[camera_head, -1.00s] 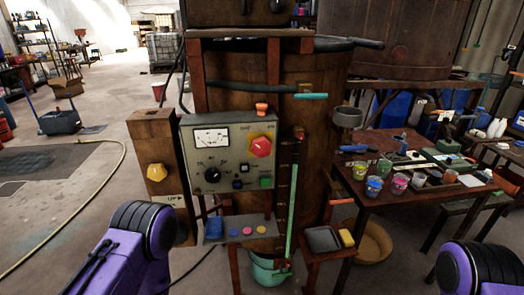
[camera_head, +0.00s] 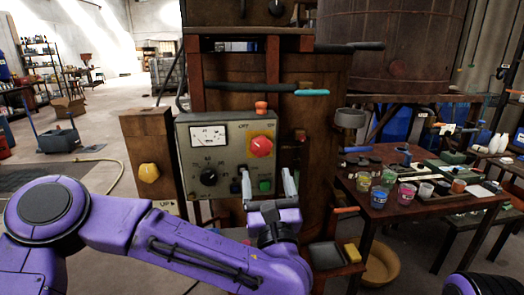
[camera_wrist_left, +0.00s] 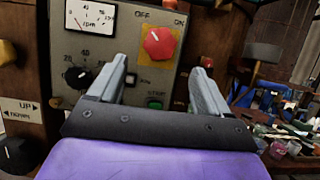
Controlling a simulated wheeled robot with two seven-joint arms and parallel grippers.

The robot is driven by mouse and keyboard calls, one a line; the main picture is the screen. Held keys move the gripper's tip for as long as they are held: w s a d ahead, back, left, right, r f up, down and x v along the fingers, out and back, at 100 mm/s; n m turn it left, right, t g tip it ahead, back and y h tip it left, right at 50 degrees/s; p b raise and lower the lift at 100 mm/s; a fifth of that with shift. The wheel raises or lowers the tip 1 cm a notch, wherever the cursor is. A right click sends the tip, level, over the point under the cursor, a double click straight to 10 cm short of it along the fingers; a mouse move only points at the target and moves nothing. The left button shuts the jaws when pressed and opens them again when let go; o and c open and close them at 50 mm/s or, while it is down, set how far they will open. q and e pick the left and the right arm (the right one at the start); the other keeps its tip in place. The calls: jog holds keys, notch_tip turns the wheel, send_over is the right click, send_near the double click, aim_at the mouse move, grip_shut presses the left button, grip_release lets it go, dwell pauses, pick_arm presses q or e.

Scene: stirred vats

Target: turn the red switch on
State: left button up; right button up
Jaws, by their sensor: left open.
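The red switch (camera_head: 261,147) is a red knob on a yellow plate at the upper right of the grey control panel (camera_head: 225,130). OFF is marked to its upper left and ON to its right. It also shows in the left wrist view (camera_wrist_left: 159,43), where its pale pointer mark leans to the upper left, toward OFF. My left gripper (camera_head: 268,180) is open and empty, its fingers pointing up just below the switch. In the left wrist view the fingers (camera_wrist_left: 162,75) stand apart on either side below the knob, not touching it. My right gripper is out of view.
The panel also carries a meter (camera_head: 208,136), a black dial (camera_head: 208,176) and a green button (camera_head: 265,185). A yellow knob (camera_head: 149,172) is on the wooden post at left. A table (camera_head: 400,205) with paint cups stands at right.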

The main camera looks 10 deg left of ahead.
aim_at(261, 151)
pick_arm(q)
jog(key=p+x, duration=0.3)
jog(key=x, duration=0.4)
jog(key=shift+w+a+r, duration=0.1)
jog(key=shift+a+r, duration=0.05)
jog(key=shift+r, duration=0.05)
jog(key=shift+w+a, duration=0.1)
jog(key=shift+w, duration=0.45)
jog(key=c, duration=1)
